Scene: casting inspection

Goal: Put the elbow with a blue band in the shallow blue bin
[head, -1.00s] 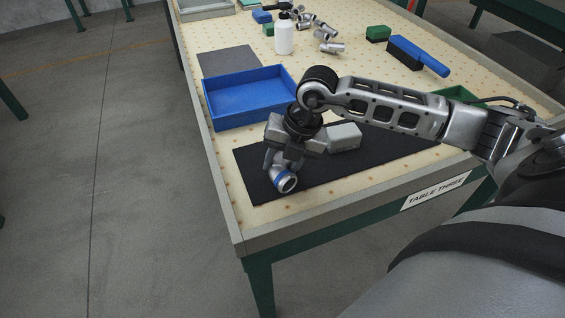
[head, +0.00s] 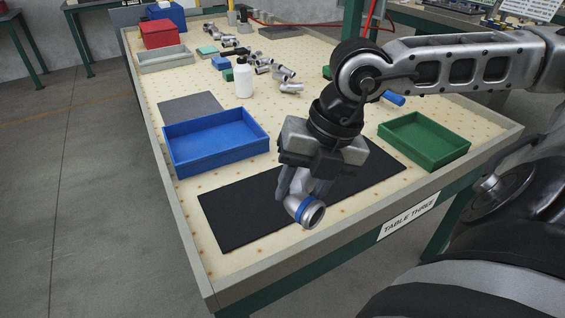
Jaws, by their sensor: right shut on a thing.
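The elbow with a blue band (head: 307,211) is a grey metal pipe piece with a blue ring near its open end. My right gripper (head: 300,188) is shut on it and holds it over the front part of the black mat (head: 240,215); the fingers partly hide the elbow. The shallow blue bin (head: 218,156) stands on the table behind and to the left of the gripper. It looks empty. My left gripper is not in view.
A green bin (head: 424,142) stands to the right. A grey mat (head: 191,107), a white bottle (head: 244,78) and several other metal fittings (head: 280,72) lie farther back. A grey tray (head: 165,60) and a red box (head: 162,34) are at the far left.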

